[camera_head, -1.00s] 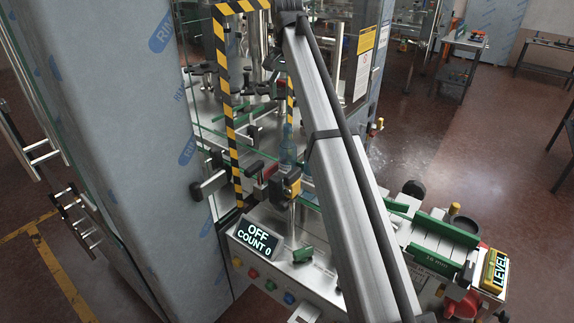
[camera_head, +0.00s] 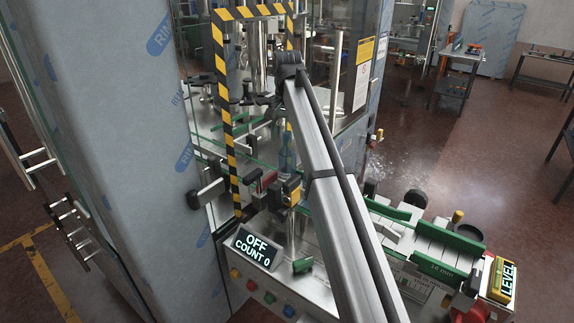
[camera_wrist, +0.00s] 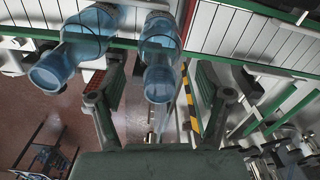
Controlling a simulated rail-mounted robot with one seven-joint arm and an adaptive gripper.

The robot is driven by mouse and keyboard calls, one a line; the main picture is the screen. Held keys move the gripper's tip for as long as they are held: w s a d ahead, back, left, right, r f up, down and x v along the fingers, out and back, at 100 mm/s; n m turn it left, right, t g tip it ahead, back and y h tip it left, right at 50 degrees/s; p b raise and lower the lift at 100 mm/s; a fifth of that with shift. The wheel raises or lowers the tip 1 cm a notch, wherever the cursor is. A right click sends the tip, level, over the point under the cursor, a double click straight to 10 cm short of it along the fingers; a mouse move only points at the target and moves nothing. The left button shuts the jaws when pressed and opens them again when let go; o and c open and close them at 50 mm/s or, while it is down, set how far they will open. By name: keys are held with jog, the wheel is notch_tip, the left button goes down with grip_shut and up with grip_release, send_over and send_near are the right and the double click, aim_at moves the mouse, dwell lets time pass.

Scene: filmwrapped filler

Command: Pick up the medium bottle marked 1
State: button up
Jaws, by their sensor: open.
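Two clear blue bottles show in the wrist view. One bottle (camera_wrist: 160,60) lies in the picture between my open fingers, apart from both as far as I can see. The other bottle (camera_wrist: 60,62) is to its left, beyond the left finger. No number can be read on either, so I cannot tell which is marked 1. In the head view a blue bottle (camera_head: 287,152) stands upright by the striped frame, partly hidden by my arm. My gripper (camera_wrist: 160,84) is open and empty. I cannot make it out clearly in the head view.
A yellow-black striped frame (camera_head: 226,110) and glass panels enclose the machine. A conveyor with green guide rails (camera_head: 448,232) runs to the lower right. A display (camera_head: 256,246) reads OFF, COUNT 0. Steel posts and clamps crowd the space around the bottles.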

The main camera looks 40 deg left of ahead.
aim_at(287, 161)
jog(key=shift+f+p, duration=0.4)
jog(key=shift+f, duration=1.05)
jog(key=c, duration=1.4)
jog(key=shift+o, duration=0.2)
jog(key=shift+r, duration=0.1)
